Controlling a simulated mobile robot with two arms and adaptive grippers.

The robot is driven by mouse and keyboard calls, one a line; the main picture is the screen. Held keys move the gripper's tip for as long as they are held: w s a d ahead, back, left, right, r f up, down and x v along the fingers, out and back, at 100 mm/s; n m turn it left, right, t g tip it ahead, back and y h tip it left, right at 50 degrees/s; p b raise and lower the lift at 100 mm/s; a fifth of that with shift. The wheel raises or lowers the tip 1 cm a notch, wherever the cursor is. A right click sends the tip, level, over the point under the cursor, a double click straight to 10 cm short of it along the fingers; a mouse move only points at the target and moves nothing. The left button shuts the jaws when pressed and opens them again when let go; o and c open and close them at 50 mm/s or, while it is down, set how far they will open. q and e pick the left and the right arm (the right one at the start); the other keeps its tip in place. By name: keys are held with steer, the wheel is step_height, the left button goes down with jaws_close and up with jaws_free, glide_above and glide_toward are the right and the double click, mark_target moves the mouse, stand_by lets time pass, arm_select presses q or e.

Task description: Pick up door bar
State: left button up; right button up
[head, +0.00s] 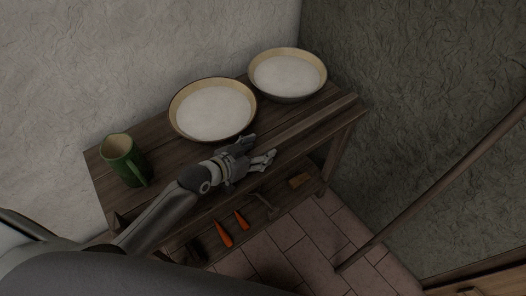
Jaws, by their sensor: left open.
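A long wooden bar (318,119), which looks like the door bar, lies along the front part of the dark wooden table. Its right end is near the table's right edge, and its left part is hidden behind my left gripper (262,149). My left gripper is open and empty, close to the bar at the table's front edge. I cannot tell whether it touches the bar. My right gripper is not in view.
Two pans with white contents, a left pan (213,111) and a right pan (288,75), and a green mug (123,160) stand on the table (104,179). Carrots (224,234) lie below. A long pole (432,193) slants at right over the tiled floor (300,240).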

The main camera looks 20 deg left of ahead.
arm_select(q)
jaws_close()
stand_by(0.4)
steer(key=shift+r, duration=0.1)
